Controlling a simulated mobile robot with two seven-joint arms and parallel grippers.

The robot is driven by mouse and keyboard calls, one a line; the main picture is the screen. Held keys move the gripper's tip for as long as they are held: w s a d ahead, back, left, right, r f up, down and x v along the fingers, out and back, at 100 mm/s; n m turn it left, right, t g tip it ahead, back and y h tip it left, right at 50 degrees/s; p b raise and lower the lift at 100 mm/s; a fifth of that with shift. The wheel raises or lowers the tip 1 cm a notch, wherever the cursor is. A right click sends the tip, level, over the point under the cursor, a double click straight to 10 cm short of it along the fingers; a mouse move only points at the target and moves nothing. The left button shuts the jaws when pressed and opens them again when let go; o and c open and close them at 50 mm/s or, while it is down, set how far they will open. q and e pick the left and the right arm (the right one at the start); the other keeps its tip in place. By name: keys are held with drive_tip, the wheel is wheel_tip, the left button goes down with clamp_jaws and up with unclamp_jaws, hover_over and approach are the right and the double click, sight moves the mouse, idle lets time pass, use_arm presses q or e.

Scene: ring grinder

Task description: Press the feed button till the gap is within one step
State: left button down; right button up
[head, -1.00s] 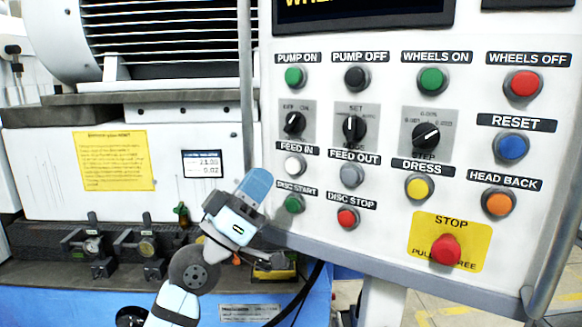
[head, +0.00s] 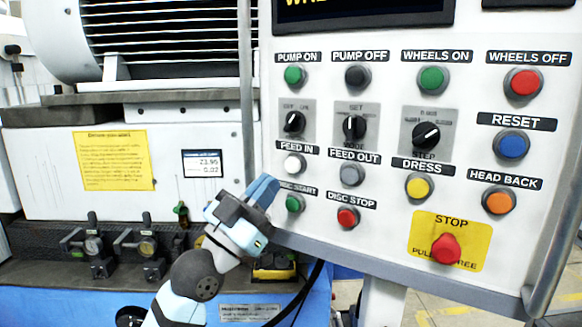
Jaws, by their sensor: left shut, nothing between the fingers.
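The white FEED IN button (head: 293,165) is on the control panel, with the grey FEED OUT button (head: 352,173) to its right. My left gripper (head: 268,186) is shut and empty. Its tip is just below and left of the FEED IN button in the picture; I cannot tell how far it is from the panel face. A small readout (head: 203,163) on the machine at left shows two lines, seemingly 23.95 above and 0.02 below. The STEP dial (head: 426,135) is at the panel's middle right. My right gripper is not in view.
The green DISC START button (head: 294,203) and red DISC STOP button (head: 347,217) are close below the feed buttons. A red STOP knob (head: 446,248) sticks out on a yellow plate. Valves with gauges (head: 148,247) stand at lower left.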

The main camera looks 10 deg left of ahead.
sight(293, 165)
use_arm(q)
drive_tip(key=s+m+t+y, duration=0.1)
drive_tip(key=m+y, duration=0.3)
drive_tip(key=m, duration=0.1)
drive_tip(key=s+a+m+t+y, duration=0.1)
drive_tip(key=m+t+y, duration=0.1)
drive_tip(key=m, duration=0.3)
drive_tip(key=s+a+r+m+t+y, duration=0.1)
drive_tip(key=m+t+y, duration=0.1)
drive_tip(key=m+y, duration=0.3)
drive_tip(key=shift+s+a+y, duration=0.2)
drive_tip(key=shift+s+y, duration=0.1)
drive_tip(key=shift+w+f+b, duration=0.1)
drive_tip(key=shift+b, duration=0.2)
drive_tip(key=w+d+b, duration=0.2)
drive_tip(key=w, duration=0.6)
drive_tip(key=shift+w+d, duration=0.15)
drive_tip(key=shift+d, duration=0.15)
drive_tip(key=shift+w+b, duration=0.15)
drive_tip(key=shift+b, duration=0.15)
idle(0.9)
